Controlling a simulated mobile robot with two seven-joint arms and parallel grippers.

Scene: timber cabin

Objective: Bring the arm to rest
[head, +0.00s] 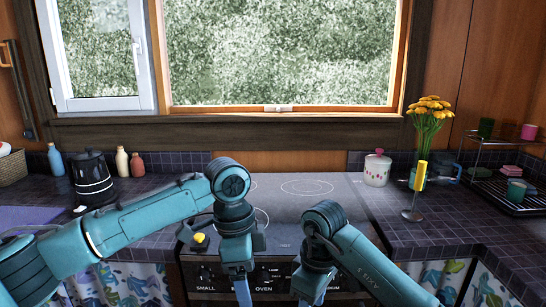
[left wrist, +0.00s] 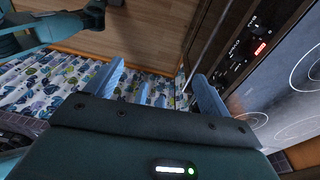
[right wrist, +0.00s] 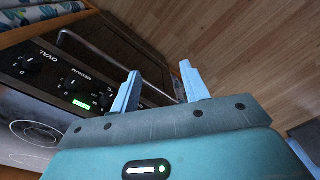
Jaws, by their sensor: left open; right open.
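Both of my teal arms reach in front of the stove. My left gripper (head: 243,290) points down before the oven front. In the left wrist view (left wrist: 160,88) its two light-blue fingers stand apart with nothing between them. My right gripper (head: 312,288) also hangs down before the oven, just right of the left one, and its fingertips are hard to see in the head view. In the right wrist view (right wrist: 160,88) its fingers are apart and empty, with the wooden floor and oven handle beyond.
The stove (head: 345,205) is bare on top. On the right are a white jar (head: 376,170), yellow flowers (head: 430,118), a yellow-handled utensil (head: 419,178) and a dish rack (head: 510,190). Patterned curtains hang below the counters.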

